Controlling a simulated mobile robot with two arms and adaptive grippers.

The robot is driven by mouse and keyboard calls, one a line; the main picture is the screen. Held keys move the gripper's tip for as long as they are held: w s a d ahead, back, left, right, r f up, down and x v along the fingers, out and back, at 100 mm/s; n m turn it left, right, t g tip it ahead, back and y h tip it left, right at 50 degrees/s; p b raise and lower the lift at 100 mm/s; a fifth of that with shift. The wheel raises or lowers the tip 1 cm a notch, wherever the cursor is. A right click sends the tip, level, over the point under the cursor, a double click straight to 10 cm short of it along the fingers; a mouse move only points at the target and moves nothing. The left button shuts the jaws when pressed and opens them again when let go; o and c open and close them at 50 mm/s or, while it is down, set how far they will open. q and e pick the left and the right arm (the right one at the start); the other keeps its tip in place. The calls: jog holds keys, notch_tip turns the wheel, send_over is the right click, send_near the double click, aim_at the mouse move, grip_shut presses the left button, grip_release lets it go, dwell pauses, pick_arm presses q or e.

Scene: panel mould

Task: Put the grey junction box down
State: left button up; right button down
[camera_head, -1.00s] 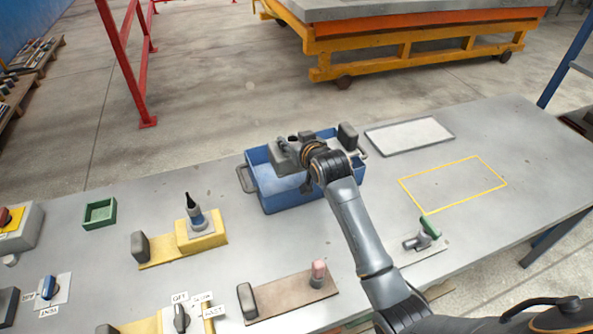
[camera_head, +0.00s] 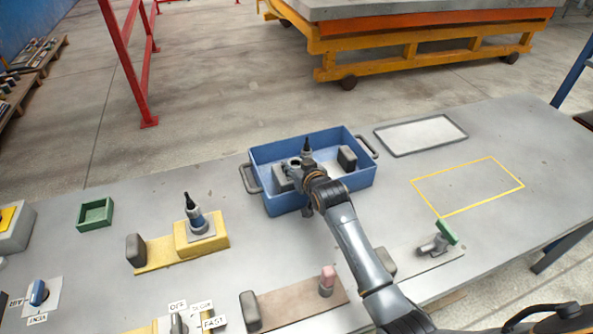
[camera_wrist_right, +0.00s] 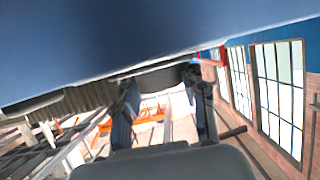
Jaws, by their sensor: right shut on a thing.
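The grey junction box (camera_head: 281,182) is partly hidden by my right gripper (camera_head: 306,178), which is shut on it. The box is inside the outline of the blue crate (camera_head: 283,206), towards its left part. I cannot tell whether it touches the crate floor. A dark grey block (camera_head: 347,158) shows at the crate's right part; whether it joins the box is hidden. In the right wrist view, my gripper's fingers (camera_wrist_right: 162,108) show below a large blue-grey surface. My left gripper is not in view.
A yellow outline (camera_head: 467,186) marks empty table at the right. A pale, dark-rimmed tray (camera_head: 421,134) lies behind it. A green tray (camera_head: 95,214), a yellow fixture (camera_head: 188,246), a brown plate (camera_head: 295,301) and a green-handled valve (camera_head: 440,239) stand around the crate.

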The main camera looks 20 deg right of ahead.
jog(key=shift+f, duration=1.15)
jog(key=shift+f, duration=0.1)
jog(key=c, duration=0.7)
grip_release()
jog(key=shift+c, duration=0.2)
jog(key=shift+s, duration=0.2)
jog(key=v, duration=1.1)
jog(key=shift+s+r, duration=0.25)
jog(key=shift+r, duration=0.05)
